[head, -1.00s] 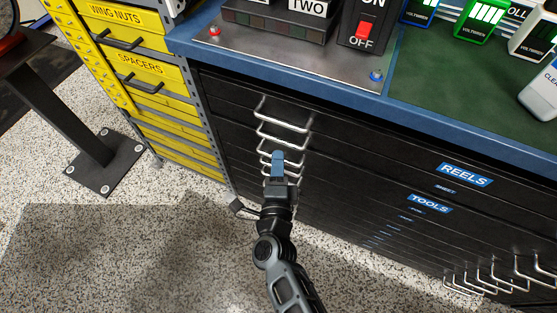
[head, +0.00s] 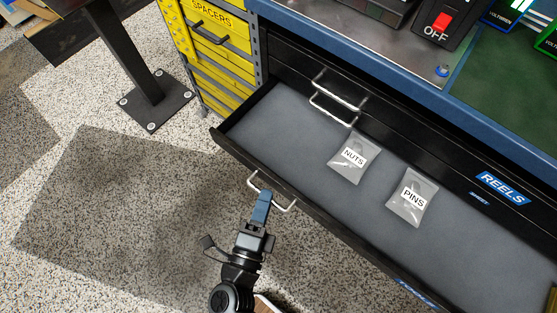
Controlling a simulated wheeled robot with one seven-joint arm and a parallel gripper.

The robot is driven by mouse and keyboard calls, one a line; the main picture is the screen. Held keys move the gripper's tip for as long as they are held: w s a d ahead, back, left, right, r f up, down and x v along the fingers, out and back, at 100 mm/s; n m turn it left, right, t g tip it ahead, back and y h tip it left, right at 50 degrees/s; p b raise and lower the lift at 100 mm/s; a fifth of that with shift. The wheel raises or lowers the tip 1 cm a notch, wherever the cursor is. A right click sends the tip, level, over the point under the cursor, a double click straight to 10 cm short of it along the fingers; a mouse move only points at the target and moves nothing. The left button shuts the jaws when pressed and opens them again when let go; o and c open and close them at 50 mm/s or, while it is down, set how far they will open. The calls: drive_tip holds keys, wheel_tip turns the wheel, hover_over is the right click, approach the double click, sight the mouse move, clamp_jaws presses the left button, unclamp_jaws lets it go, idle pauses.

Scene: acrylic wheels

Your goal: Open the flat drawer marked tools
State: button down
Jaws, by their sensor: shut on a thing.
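The flat tools drawer (head: 268,115) is pulled out from the black cabinet in the head view. Its blue tools label (head: 416,293) shows on the front edge at the lower right, seen at a steep angle. Its left wire handle (head: 287,206) is on the drawer front. My gripper (head: 262,205) is shut on this handle, its blue fingers overlapping the bar. Inside the drawer, a clear bag marked nuts (head: 354,157) and a clear bag marked pins (head: 410,195) lie apart on the grey bottom.
The drawer marked reels (head: 503,188) above is closed. The blue-edged bench top (head: 400,90) overhangs the cabinet. A yellow drawer unit (head: 215,45) stands left of it. A dark post on a bolted plate (head: 155,100) stands further left. Speckled floor lies clear in front.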

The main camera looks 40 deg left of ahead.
drive_tip(key=shift+s, duration=1)
drive_tip(key=c, duration=1.2)
unclamp_jaws()
drive_tip(key=shift+o, duration=0.2)
drive_tip(key=v, duration=0.7)
drive_tip(key=shift+s, duration=0.4)
drive_tip(key=shift+d, duration=0.15)
